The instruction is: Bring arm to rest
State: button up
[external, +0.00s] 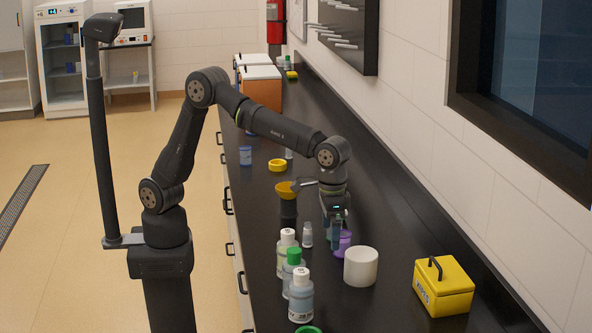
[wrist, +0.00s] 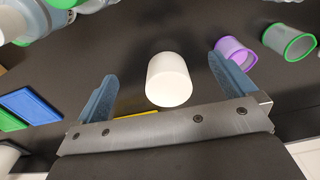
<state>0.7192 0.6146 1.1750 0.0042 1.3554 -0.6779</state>
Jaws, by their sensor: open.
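My gripper (external: 337,228) points down low over the dark bench, at the end of my raised and bent arm. In the wrist view my gripper (wrist: 160,72) has its two blue-grey fingers wide apart, with nothing held between them. A white cylinder (wrist: 168,80) shows in the gap between the fingers, apart from both. A purple container (external: 342,241) is close beside the fingers in the external view. In the wrist view the purple container (wrist: 234,52) is just behind the right finger.
Bottles with white and green caps (external: 293,275) stand left of my gripper. A wide white cylinder (external: 361,266) and a yellow box with a black handle (external: 443,286) are to the right. The wall borders the bench.

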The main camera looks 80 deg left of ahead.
jog(key=w+a+r+n, duration=0.1)
jog(key=a+n, duration=0.2)
jog(key=a, duration=1)
jog(key=w+a+n, duration=0.2)
jog(key=a+n, duration=0.1)
jog(key=a, duration=0.9)
jog(key=s+a+n, duration=0.3)
jog(key=s+a, duration=0.2)
jog(key=a, duration=0.5)
jog(key=s+a+f+n, duration=0.1)
jog(key=s+a+n, duration=0.3)
jog(key=a, duration=0.7)
jog(key=shift+s+a+n, duration=0.25)
jog(key=shift+s+n, duration=0.05)
jog(key=shift+s, duration=0.65)
